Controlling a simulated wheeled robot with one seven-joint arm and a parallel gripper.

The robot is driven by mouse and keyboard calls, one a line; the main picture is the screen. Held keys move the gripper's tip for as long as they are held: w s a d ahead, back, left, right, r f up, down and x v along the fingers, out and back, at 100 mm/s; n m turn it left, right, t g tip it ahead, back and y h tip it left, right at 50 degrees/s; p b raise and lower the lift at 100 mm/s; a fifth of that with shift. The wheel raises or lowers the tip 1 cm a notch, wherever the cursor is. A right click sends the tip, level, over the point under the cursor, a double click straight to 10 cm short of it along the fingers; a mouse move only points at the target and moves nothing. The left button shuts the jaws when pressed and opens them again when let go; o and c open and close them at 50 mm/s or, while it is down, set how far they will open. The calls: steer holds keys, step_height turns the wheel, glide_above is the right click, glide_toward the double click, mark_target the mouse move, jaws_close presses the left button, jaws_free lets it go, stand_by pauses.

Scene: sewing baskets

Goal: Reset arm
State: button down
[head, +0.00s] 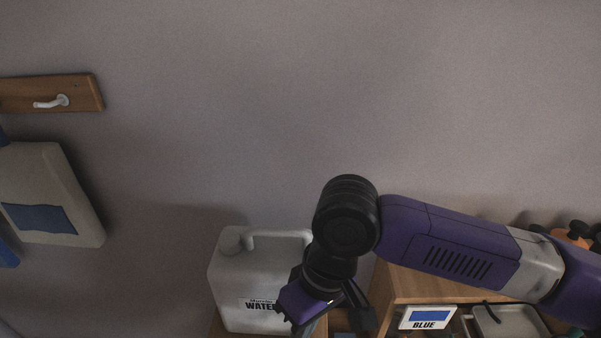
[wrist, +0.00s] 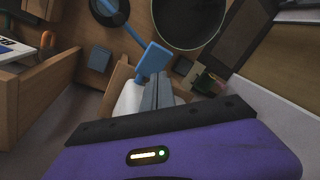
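My gripper (wrist: 158,92) shows in the wrist view with its two grey fingers close together and nothing visible between them. A blue flat-headed item (wrist: 152,58) with a long thin handle lies beyond the fingertips; I see no clear grip on it. In the head view my purple arm reaches in from the right and bends down at a black joint. The hand hangs in front of a white jug (head: 232,285) labelled WATER and hides part of it. The fingertips are hard to make out in the head view.
A wooden box (head: 430,283) with a BLUE label (head: 428,318) and a grey tray (head: 510,320) stands right of the hand. A wooden hook board (head: 85,92) and a pale container (head: 60,190) are at left. A dark round pan (wrist: 188,20) shows in the wrist view. The upper wall area is clear.

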steer(key=s+a+r+m+t+y, duration=0.1)
steer(key=a+r+t+y, duration=0.1)
steer(key=a+r+y, duration=0.35)
steer(key=a+r+m+t+y, duration=0.1)
steer(key=a+r+y, duration=0.2)
steer(key=a, duration=0.5)
steer(key=s+a+r+m+t+y, duration=0.1)
steer(key=a+r+t+y, duration=0.1)
steer(key=a+r+y, duration=0.4)
steer(key=s+d+f+m+t+h, duration=0.1)
steer(key=d+f+m+t+h, duration=0.45)
steer(key=d, duration=0.35)
steer(key=d+f+m+t+h, duration=0.45)
steer(key=d+f+t, duration=0.25)
steer(key=d, duration=0.2)
steer(key=s+d+f+n+g+h+b, duration=0.1)
steer(key=s+d+f+n+h+b, duration=0.1)
steer(key=s+d, duration=0.8)
steer(key=s+d+f+n+h+b, duration=0.2)
steer(key=s+d+f+h, duration=0.3)
steer(key=s+d, duration=0.6)
step_height(320, 180, down, 2)
steer(key=shift+s+d+f+n+g, duration=0.1)
steer(key=shift+s+d+n+g, duration=0.25)
steer(key=shift+s, duration=0.7)
